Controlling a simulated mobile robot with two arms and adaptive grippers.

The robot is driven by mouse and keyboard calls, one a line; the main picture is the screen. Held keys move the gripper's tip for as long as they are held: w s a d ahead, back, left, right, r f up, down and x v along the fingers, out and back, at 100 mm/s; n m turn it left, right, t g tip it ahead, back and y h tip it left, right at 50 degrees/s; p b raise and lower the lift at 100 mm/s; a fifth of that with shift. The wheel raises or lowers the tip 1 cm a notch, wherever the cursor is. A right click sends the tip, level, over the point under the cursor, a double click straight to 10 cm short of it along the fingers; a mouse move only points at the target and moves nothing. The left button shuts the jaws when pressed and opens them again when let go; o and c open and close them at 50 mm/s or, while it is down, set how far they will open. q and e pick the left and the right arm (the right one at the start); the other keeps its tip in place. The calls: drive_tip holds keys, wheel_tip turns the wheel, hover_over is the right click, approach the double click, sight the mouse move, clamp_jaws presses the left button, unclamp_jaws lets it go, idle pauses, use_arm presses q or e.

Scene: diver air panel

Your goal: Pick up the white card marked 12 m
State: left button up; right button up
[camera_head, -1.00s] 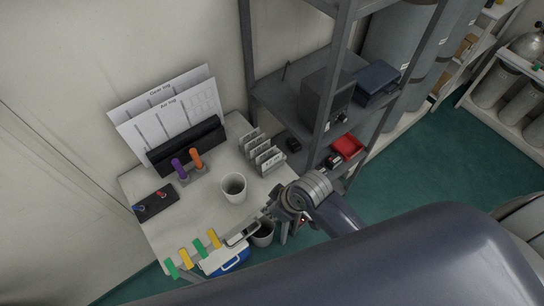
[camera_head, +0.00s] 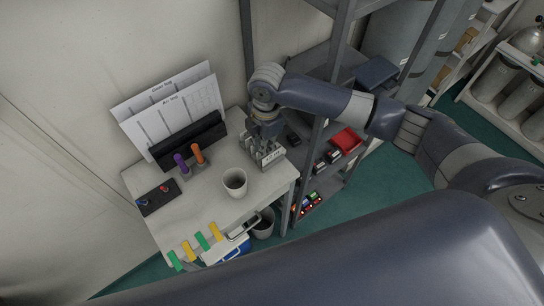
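Several small white cards (camera_head: 270,157) stand upright in a row at the right end of the white table (camera_head: 215,215). Their print is too small to read, so I cannot tell which one is marked 12 m. My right gripper (camera_head: 264,144) points down at the row from above, and its fingers are at or just over the cards. The gripper covers the back part of the row. I cannot tell whether its fingers are apart or closed on a card. My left gripper is not in view.
A white cup (camera_head: 234,183) stands left of the cards. A holder with purple and orange handles (camera_head: 198,154), a black switch box (camera_head: 158,200) and log sheets (camera_head: 172,115) are farther left. A dark shelf rack (camera_head: 335,125) stands close on the right.

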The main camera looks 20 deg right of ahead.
drive_tip(key=w+d+r, duration=0.1)
drive_tip(key=w+d, duration=0.1)
drive_tip(key=d, duration=0.1)
hover_over(272, 154)
wheel_tip(272, 154, down, 4)
drive_tip(key=shift+w+d+f+n+h+b, duration=0.1)
drive_tip(key=shift+w+f+n+h+b, duration=0.25)
drive_tip(key=shift+f, duration=0.25)
drive_tip(key=f+b, duration=0.5)
drive_tip(key=shift+s, duration=0.2)
clamp_jaws()
drive_tip(key=shift+r, duration=0.15)
